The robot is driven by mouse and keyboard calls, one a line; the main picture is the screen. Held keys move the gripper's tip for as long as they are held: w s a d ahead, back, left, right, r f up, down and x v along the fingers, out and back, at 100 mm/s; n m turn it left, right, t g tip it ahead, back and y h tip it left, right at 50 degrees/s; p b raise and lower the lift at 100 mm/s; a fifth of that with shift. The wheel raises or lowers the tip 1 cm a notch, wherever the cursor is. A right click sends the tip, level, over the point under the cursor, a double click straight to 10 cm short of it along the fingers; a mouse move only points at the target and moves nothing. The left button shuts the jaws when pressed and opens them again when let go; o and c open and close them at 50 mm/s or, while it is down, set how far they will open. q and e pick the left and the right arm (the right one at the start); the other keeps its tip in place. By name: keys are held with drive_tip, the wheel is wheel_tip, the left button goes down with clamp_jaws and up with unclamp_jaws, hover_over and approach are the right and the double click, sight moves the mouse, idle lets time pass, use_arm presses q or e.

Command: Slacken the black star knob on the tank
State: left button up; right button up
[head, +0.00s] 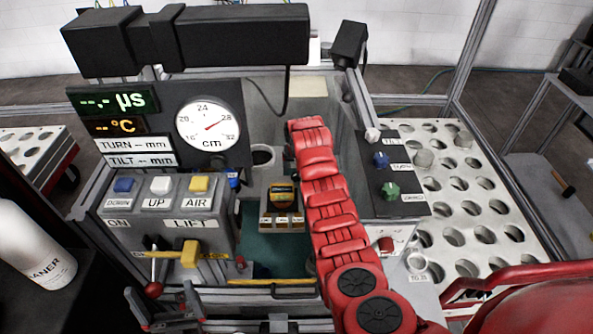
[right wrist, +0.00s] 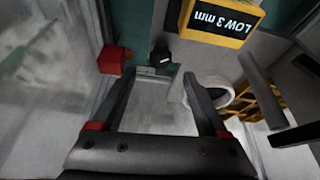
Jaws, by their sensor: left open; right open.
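In the right wrist view a small black knob-like part (right wrist: 161,56) sits beside a teal strip, just beyond and between my right fingertips. It is too dark to tell whether it is star-shaped. My right gripper (right wrist: 160,76) is open and empty, with a gap between it and the black part. In the head view my red right arm reaches down over the tank (head: 262,110), and its gripper is hidden. My left gripper (head: 163,298) is open at the lower left, in front of the control panel, near a red-knobbed lever (head: 153,282).
A yellow "LOW 3 mm" block (right wrist: 222,20), a red block (right wrist: 114,60) and a white ring (right wrist: 212,92) lie close around my right fingers. A dial panel (head: 208,126), a lift button panel (head: 165,200) and a perforated table (head: 470,205) surround the tank.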

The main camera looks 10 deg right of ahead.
sight(296, 174)
drive_tip(key=shift+x, duration=0.8)
drive_tip(key=shift+w+f+p, duration=0.25)
drive_tip(key=shift+f+p, duration=0.1)
drive_tip(key=shift+f, duration=0.25)
drive_tip(key=b+x, duration=0.2)
drive_tip(key=b, duration=0.1)
drive_tip(key=shift+f, duration=0.45)
drive_tip(key=shift+w+f+b, duration=0.2)
drive_tip(key=shift+w+b, duration=0.1)
drive_tip(key=shift+d, duration=0.1)
